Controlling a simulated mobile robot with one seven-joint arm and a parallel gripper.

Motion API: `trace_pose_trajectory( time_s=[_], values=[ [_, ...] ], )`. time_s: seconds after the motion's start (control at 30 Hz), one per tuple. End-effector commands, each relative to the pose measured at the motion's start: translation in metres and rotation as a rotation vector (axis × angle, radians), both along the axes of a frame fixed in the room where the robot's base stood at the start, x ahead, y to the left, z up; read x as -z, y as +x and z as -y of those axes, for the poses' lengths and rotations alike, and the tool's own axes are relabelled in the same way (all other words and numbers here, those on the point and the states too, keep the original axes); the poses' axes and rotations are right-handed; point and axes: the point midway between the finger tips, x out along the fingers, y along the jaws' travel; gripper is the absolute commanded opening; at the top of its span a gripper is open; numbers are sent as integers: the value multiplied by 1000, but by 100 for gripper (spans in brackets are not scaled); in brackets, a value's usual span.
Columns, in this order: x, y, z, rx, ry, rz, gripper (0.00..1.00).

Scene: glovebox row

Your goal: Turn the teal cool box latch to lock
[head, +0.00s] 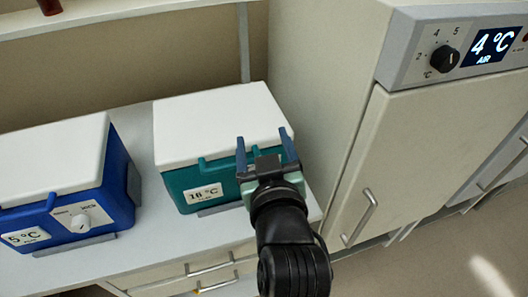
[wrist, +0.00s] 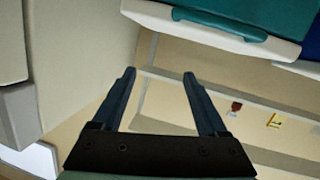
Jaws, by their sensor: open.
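No latch can be made out on the teal box. In the wrist view my gripper's fingers (wrist: 159,73) are apart with nothing between them.
A blue cool box (head: 118,195) with a white knob (head: 81,222) and a 5 °C label stands to the left. A cabinet (head: 400,160) with a black dial and a 4 °C display stands at the right. Drawers with handles (head: 210,265) are below the bench.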

Motion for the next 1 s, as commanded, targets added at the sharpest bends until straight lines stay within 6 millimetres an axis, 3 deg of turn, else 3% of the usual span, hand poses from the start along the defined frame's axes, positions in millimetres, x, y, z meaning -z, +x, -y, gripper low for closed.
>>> trace_pose_trajectory(
  time_s=[0.1,0.2,0.3,0.43,0.67,1.0],
  values=[
    [52,-29,6,-53,-59,-100,76],
    [87,-51,13,-82,-100,-137,76],
    [108,-67,20,-97,-128,-158,76],
    [119,-75,24,-105,-147,-166,76],
    [127,-56,20,-107,-149,-164,76],
    [149,1,8,-107,-149,-164,76]
  ],
)
